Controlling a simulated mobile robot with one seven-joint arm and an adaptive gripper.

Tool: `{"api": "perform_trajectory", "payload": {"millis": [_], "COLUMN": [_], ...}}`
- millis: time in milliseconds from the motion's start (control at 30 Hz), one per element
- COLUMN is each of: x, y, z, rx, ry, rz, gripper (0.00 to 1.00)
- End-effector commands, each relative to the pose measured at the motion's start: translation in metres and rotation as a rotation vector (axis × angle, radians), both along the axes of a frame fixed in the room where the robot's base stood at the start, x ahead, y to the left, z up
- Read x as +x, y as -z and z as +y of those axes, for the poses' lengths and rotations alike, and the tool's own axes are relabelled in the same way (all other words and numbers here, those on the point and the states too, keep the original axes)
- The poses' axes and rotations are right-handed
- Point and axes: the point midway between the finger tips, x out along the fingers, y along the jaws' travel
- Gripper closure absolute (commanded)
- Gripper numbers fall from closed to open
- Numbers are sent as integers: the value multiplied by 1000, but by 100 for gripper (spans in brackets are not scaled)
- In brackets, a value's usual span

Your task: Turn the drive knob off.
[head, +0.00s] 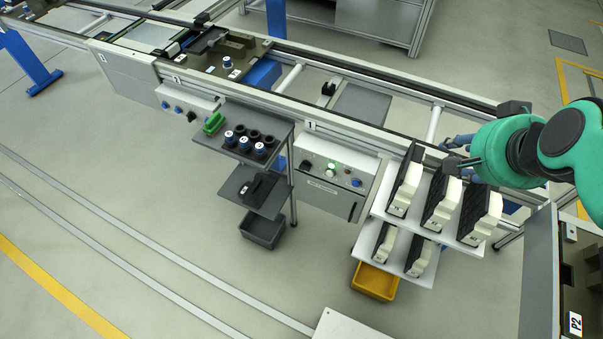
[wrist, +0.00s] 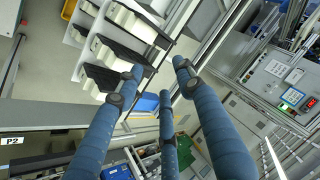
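A control box (head: 335,175) hangs on the front of the line below the label 1. Its sloped face carries a green lit button, a pale round knob (head: 330,173) and a blue knob (head: 357,182); I cannot tell which one is the drive knob or how it is set. A second box (head: 187,103) with blue and black knobs is farther left. My gripper (head: 460,152) is at the right, above the racks and well apart from both boxes. In the wrist view its blue fingers (wrist: 158,85) are spread, with nothing between them.
White racks (head: 432,232) with black-and-white parts stand just right of the control box. A grey shelf (head: 262,130) with cups and a green item is to its left. A yellow bin (head: 375,281) sits low. The wrist view shows another panel (wrist: 285,85) with a green display.

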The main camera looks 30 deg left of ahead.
Motion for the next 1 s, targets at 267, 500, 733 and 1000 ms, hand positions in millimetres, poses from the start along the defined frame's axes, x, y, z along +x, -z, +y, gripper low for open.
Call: {"api": "perform_trajectory", "payload": {"millis": [267, 500, 733, 1000], "x": [66, 112, 147, 174], "y": [12, 30, 57, 100], "z": [73, 136, 195, 260], "rx": [168, 306, 422, 541], "ry": [83, 178, 278, 407], "rz": [-16, -22, -23, -28], "gripper": [62, 62, 62, 62]}}
